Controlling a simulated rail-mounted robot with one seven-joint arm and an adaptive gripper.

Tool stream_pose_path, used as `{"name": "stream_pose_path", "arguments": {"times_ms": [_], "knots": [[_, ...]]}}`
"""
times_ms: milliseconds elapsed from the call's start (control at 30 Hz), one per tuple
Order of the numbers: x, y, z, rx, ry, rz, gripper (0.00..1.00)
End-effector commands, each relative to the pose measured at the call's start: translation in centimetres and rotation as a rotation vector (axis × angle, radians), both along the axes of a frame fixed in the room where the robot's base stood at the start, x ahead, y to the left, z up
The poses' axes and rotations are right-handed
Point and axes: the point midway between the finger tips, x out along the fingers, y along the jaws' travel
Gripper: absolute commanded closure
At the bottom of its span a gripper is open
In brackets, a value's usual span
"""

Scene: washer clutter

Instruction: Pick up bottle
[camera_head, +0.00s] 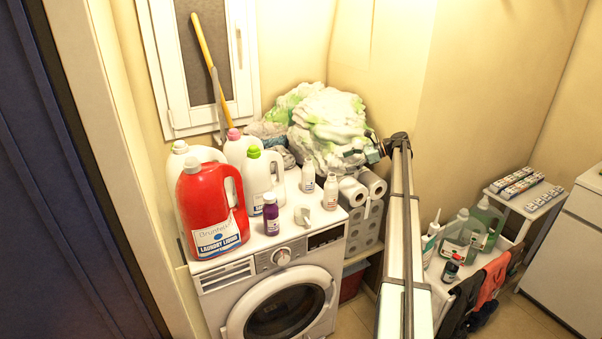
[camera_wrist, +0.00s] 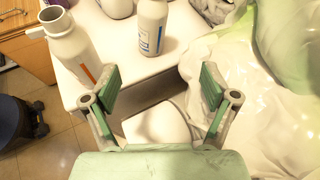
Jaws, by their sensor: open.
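Several bottles stand on top of the white washing machine (camera_head: 240,285). Two small white bottles stand at its right rear: one (camera_head: 308,179) at the back and one with a reddish label (camera_head: 330,193) closer to the right edge. A purple bottle (camera_head: 271,216) with a white cap stands near the front. In the wrist view, a white bottle with an orange mark (camera_wrist: 72,48) is at upper left and a white bottle with a blue label (camera_wrist: 152,28) is at top centre. My gripper (camera_wrist: 158,84) is open and empty, apart from both bottles; in the head view it is right of them (camera_head: 354,152).
A red jug (camera_head: 210,205) and white jugs (camera_head: 260,178) crowd the washer's left side. A green-white plastic heap (camera_head: 328,125) is close behind my gripper. Paper rolls (camera_head: 362,235) stand right of the washer. A white cup (camera_head: 302,218) sits by the purple bottle.

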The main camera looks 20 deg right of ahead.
Motion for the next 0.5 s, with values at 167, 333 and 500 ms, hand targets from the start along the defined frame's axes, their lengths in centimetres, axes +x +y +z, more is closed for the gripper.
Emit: {"name": "stream_pose_path", "arguments": {"times_ms": [167,333,500], "knots": [[-0.4,0.4,0.3,0.059,0.081,-0.016,0.15],[-0.2,1.2,0.1,0.075,0.117,-0.029,0.15],[0.8,3.5,-0.8,0.075,0.117,-0.029,0.15]]}}
